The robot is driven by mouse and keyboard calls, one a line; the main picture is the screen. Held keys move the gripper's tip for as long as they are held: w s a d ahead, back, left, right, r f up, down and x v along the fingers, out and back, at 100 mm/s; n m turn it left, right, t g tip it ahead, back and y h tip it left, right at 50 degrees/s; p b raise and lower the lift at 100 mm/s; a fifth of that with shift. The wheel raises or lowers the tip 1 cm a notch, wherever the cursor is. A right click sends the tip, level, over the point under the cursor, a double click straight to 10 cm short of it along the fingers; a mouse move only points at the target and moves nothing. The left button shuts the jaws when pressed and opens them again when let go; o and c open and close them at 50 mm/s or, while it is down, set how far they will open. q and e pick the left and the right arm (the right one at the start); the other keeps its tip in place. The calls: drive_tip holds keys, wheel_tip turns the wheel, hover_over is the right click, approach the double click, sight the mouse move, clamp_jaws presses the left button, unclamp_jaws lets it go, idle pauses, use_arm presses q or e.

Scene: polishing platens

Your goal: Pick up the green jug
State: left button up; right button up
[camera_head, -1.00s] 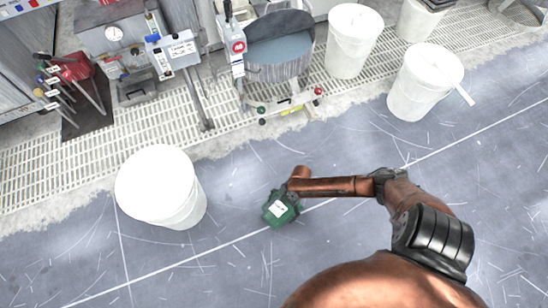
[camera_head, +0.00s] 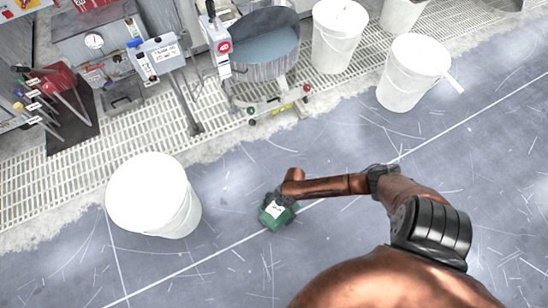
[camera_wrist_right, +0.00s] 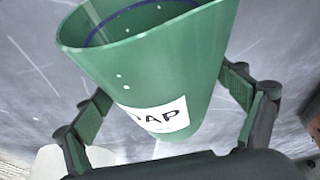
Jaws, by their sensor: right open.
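The green jug (camera_head: 281,217) is on the grey floor in the head view, partly covered by my right gripper (camera_head: 277,203) at the end of the copper arm. In the right wrist view the green jug (camera_wrist_right: 165,60) fills the middle, its open mouth toward the top left and a white label ending in "AP" on its side. My right gripper (camera_wrist_right: 168,92) is open, with one finger on either side of the jug. I cannot tell whether the fingers touch it. My left gripper is not in view.
A large white bucket (camera_head: 150,190) stands left of the jug. Other white buckets (camera_head: 414,70) stand at the back right. A machine with a round basin (camera_head: 262,45) stands on the slatted grating behind. The scratched floor around the jug is clear.

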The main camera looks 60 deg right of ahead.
drive_tip(key=shift+c, duration=0.6)
drive_tip(key=c, duration=1.3)
